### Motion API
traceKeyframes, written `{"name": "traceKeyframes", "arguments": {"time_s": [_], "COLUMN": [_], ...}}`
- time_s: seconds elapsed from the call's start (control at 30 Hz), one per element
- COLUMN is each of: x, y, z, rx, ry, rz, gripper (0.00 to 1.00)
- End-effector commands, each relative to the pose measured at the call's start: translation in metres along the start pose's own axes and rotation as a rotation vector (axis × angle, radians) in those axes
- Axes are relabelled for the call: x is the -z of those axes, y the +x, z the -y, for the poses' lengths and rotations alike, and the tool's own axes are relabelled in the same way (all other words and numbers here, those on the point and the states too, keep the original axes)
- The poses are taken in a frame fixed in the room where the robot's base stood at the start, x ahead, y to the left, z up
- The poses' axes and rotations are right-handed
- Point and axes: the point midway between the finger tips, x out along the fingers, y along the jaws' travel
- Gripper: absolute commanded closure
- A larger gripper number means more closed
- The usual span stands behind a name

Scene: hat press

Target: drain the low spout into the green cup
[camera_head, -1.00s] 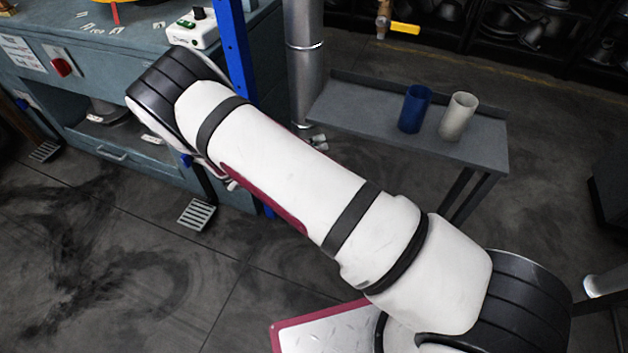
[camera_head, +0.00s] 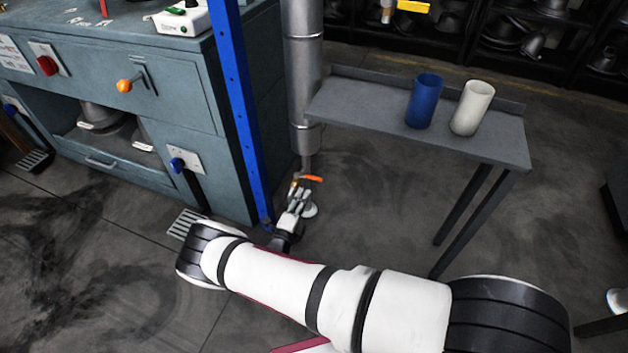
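The low spout (camera_head: 294,183) is at the foot of the grey vertical pipe, with an orange lever (camera_head: 312,178) beside it. My gripper (camera_head: 299,195) is just below the spout, close to it in the picture; contact cannot be told. Its fingers are too small to tell whether they are open or shut. A pale round piece (camera_head: 311,210) shows beside the gripper; I cannot tell what it is. No green cup shows. A blue cup (camera_head: 423,101) and a white cup (camera_head: 471,108) stand upright on the grey side table (camera_head: 375,107).
A blue post (camera_head: 235,100) stands left of the grey pipe (camera_head: 303,75). The teal bench (camera_head: 187,93) has a red knob, an orange lever and a blue knob. A yellow-handled spout (camera_head: 411,6) is at the top.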

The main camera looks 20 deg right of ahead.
Motion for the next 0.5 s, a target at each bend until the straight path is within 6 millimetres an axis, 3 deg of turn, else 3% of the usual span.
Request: {"name": "traceKeyframes", "arguments": {"time_s": [0.3, 0.5], "x": [0.001, 0.001], "y": [0.064, 0.091], "z": [-0.002, -0.001], "rx": [0.000, -0.001], "ry": [0.002, 0.002], "rz": [-0.004, -0.004], "gripper": [0.72, 0.72]}}
